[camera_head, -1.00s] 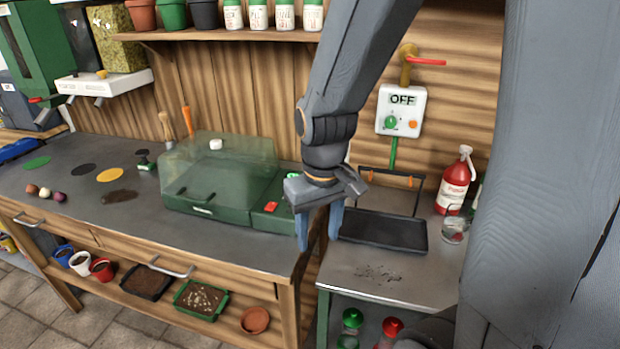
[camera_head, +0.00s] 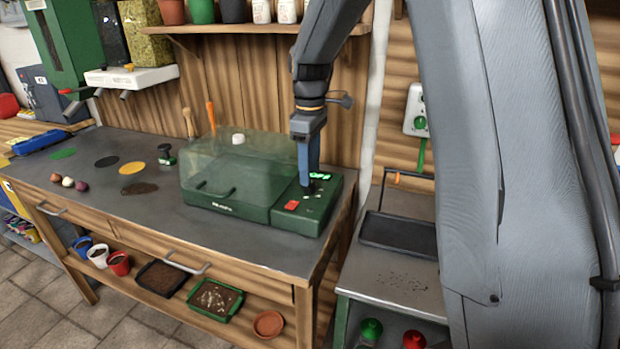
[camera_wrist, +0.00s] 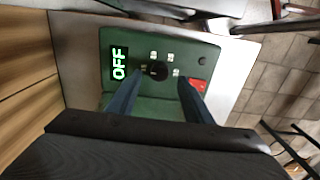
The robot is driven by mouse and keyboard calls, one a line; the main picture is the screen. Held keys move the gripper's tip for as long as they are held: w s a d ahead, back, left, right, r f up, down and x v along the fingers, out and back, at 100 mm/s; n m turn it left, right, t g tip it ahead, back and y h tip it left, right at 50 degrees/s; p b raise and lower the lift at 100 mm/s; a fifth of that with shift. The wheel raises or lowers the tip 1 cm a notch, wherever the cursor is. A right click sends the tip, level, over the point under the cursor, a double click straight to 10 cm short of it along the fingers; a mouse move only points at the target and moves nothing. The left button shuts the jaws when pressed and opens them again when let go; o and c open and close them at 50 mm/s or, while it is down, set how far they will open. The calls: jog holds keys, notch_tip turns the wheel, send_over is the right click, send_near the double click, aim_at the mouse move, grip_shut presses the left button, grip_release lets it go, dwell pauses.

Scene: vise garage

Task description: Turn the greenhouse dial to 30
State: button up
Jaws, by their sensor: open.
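The greenhouse (camera_head: 240,175) is a green box with a clear lid on the dark workbench. Its control panel (camera_head: 325,208) at the right end carries a red button (camera_head: 292,205), also visible in the wrist view (camera_wrist: 197,85). In the wrist view the black dial (camera_wrist: 157,71) sits amid several small white labels, too small to read. The green display (camera_wrist: 119,63) reads OFF, turned sideways. My gripper (camera_wrist: 155,92) is open and points down over the panel. Its two fingers lie either side of the dial in the picture; I cannot tell whether they touch it. In the head view the gripper (camera_head: 308,175) partly hides the panel.
A white wall control box (camera_head: 414,110) is partly hidden behind my arm. A black tray (camera_head: 398,232) stands on the side table at right. A shelf with pots (camera_head: 201,11) is above the bench. The bench's left part holds a few small items.

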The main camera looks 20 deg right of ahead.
aim_at(310, 187)
jog(key=shift+f, duration=1.75)
jog(key=c, duration=1.1)
jog(key=shift+o, duration=0.2)
